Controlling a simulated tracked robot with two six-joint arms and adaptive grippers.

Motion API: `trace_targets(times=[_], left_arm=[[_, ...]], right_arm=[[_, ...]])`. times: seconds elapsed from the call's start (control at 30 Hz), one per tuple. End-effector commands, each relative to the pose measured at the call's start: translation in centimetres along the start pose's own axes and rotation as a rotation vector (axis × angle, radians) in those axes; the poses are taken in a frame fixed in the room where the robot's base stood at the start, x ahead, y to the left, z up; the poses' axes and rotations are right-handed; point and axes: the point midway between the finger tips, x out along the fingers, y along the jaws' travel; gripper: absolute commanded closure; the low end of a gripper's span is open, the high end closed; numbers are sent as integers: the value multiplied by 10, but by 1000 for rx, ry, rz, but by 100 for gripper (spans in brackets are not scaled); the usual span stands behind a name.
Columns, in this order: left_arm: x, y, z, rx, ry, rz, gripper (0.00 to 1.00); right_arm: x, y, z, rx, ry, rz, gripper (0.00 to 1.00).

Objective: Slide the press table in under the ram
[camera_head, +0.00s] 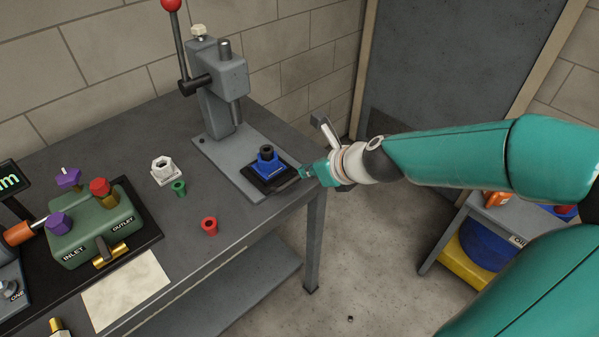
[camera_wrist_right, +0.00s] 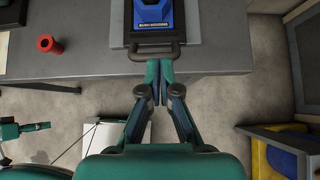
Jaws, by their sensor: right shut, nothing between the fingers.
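The press table (camera_head: 259,182) is a dark sliding plate at the front end of the grey press base, carrying a blue bush housing (camera_head: 268,160). The housing also shows at the top of the right wrist view (camera_wrist_right: 153,12). The ram (camera_head: 238,112) is raised, behind and to the left of the housing, so the table stands out in front of it. My right gripper (camera_wrist_right: 158,70) is shut and empty, its fingertips at the table's front handle (camera_wrist_right: 152,47); I cannot tell whether they touch. A small teal part of mine at the wrist view's lower left may be my left gripper.
The press lever has a red knob (camera_head: 171,5). A white nut-shaped part (camera_head: 164,170), a green bush (camera_head: 179,187) and a red bush (camera_head: 209,226) lie left of the press. A green valve block (camera_head: 95,225) stands further left. Open floor lies in front.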

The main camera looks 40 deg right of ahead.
Motion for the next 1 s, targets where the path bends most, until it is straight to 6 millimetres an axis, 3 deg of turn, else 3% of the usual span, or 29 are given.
trace_targets(times=[0.3,0.5,1.0], left_arm=[[30,-11,0,0,0,0,60],[38,-14,0,0,0,0,60],[39,-14,0,0,0,0,60]], right_arm=[[58,0,-5,1,3,2,100],[81,-1,-3,1,1,-1,100],[87,-2,-2,3,1,-3,100]])
